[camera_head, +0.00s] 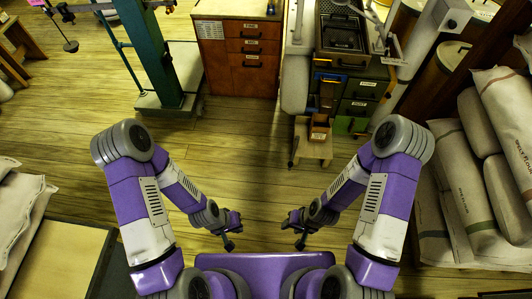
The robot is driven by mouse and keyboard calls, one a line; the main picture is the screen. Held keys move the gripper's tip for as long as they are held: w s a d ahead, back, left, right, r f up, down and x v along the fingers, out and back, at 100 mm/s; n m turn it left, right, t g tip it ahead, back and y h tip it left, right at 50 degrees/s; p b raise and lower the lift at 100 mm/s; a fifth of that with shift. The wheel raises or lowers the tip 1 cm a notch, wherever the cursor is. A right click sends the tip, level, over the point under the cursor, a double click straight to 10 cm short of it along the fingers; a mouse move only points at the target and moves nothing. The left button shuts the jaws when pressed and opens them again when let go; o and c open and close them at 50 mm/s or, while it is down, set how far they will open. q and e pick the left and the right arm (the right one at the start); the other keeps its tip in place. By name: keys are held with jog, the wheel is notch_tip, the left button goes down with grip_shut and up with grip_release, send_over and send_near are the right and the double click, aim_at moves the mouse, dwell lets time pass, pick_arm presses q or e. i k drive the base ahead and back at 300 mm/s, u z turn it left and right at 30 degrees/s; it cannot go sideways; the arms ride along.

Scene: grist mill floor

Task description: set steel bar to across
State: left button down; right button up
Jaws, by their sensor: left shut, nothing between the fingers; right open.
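I cannot single out the steel bar with certainty. A thin dark beam (98,7) runs sideways at the top of the green platform scale (152,52), cut by the upper picture edge. My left gripper (229,244) is shut and empty, low in front of my body. My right gripper (300,243) is open and empty beside it, a short gap away. Both grippers are far from the scale and the cabinets.
A red-brown drawer cabinet (213,60) stands at the back. Right of it are green drawers (359,107) and a low wooden stand (314,151) bearing a small box. Flour sacks (465,180) line the right; more sacks (18,215) lie left. The middle floor is clear.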

aim_at(290, 164)
jog(key=z, duration=0.15)
jog(key=i, duration=0.7)
jog(key=z, duration=0.8)
jog(key=i, duration=0.3)
jog(key=z, duration=0.35)
